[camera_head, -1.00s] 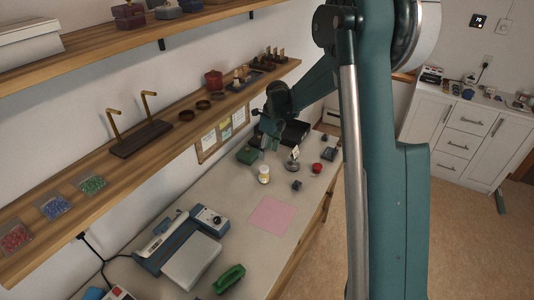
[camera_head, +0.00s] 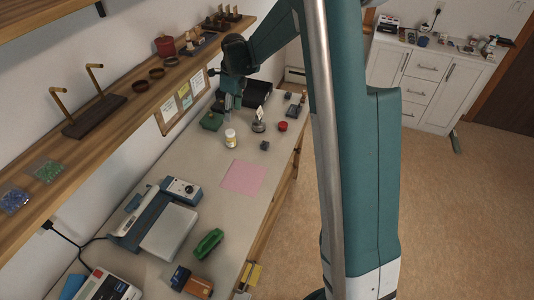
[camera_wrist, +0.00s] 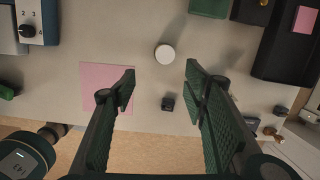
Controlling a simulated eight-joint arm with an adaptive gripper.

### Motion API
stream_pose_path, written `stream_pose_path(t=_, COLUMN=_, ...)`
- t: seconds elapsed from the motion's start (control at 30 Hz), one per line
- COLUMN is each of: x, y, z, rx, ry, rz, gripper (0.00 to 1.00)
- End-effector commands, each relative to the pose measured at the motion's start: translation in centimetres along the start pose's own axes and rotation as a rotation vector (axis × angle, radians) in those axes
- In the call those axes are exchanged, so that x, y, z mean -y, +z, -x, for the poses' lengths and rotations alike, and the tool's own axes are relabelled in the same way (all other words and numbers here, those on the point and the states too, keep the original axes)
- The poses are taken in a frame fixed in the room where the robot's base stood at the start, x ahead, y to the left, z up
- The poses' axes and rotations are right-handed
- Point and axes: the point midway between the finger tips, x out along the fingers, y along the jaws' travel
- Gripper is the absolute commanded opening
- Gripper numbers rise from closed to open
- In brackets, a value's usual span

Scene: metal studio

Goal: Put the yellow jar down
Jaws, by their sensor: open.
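The yellow jar (camera_head: 230,138) has a white lid and a yellow label and stands upright on the pale bench (camera_head: 197,150). In the wrist view only its round white lid (camera_wrist: 165,54) shows, seen from above. My gripper (camera_head: 228,106) is behind the jar in the head view, its fingers small and hard to make out. In the wrist view my gripper (camera_wrist: 160,83) has its two green fingers spread wide with nothing between them. The jar's lid lies beyond the fingertips, apart from them.
A pink sheet (camera_head: 242,177) lies bare in front of the jar. A small dark block (camera_head: 264,146), a red object (camera_head: 282,126), a green box (camera_head: 212,120) and a black box (camera_head: 257,93) are near. A wooden shelf (camera_head: 120,130) runs above the bench along the wall.

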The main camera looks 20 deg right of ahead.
Motion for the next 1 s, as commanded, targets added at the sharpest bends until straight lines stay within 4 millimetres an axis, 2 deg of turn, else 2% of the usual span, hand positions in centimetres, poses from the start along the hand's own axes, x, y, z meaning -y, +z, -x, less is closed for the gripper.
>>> stream_pose_path(t=0.2, x=-2.5, y=-1.0, z=4.3, rx=0.011, ry=-0.036, rz=0.17, gripper=0.44)
stream_pose_path(t=0.5, x=-6.2, y=-2.7, z=9.5, rx=0.019, ry=-0.09, rz=0.416, gripper=0.44)
stream_pose_path(t=1.0, x=-12.8, y=-6.4, z=16.4, rx=0.002, ry=-0.187, rz=0.827, gripper=0.44)
